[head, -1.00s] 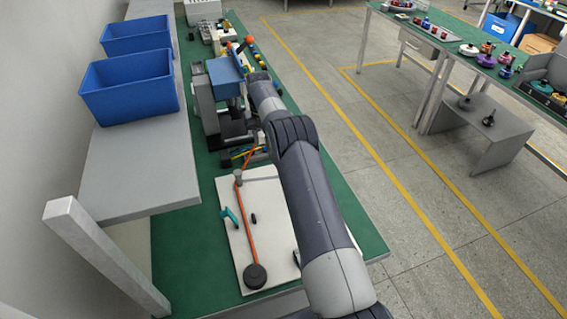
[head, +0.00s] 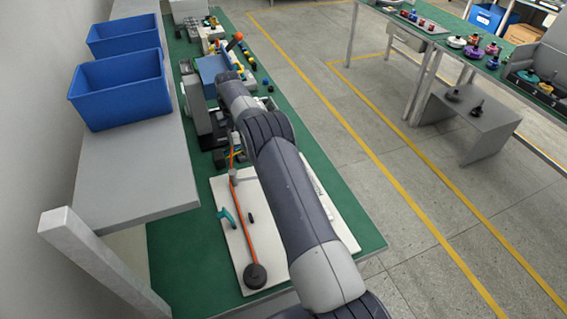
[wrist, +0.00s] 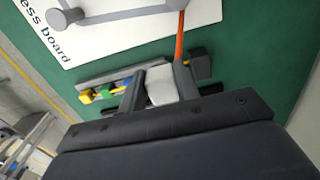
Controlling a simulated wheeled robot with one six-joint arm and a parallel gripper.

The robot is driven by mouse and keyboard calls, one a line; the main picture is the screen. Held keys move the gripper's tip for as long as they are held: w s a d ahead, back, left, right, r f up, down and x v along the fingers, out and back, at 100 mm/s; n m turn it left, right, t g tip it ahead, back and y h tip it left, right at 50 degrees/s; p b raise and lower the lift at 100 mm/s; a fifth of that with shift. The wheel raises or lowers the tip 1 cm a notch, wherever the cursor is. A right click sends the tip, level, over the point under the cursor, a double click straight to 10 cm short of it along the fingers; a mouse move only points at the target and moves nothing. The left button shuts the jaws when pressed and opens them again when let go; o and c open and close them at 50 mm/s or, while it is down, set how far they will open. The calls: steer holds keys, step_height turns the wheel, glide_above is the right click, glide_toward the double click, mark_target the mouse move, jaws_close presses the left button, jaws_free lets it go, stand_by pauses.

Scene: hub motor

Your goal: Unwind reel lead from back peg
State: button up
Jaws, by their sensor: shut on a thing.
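The orange lead (head: 242,221) runs across the white board (head: 290,233) from the dark round reel (head: 255,276) to the grey back peg (head: 233,175). From the peg it continues away towards my gripper, which my arm mostly hides in the head view. In the wrist view, my gripper (wrist: 160,88) is shut on a pale grey piece (wrist: 160,84) at the end of the orange lead (wrist: 179,40). The lead stretches from there to the peg (wrist: 177,4) at the picture's top edge. Whether it still wraps the peg cannot be told.
A teal tool (head: 227,217) and a small dark piece (head: 251,217) lie on the board. Coloured parts (wrist: 105,92) sit beside my gripper. A grey shelf (head: 130,165) with blue bins (head: 120,90) stands left.

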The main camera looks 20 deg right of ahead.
steer(key=shift+a, duration=0.75)
steer(key=a, duration=0.5)
steer(key=shift+s+a, duration=0.2)
steer(key=s+d+b, duration=0.2)
steer(key=d, duration=0.7)
steer(key=shift+d, duration=0.3)
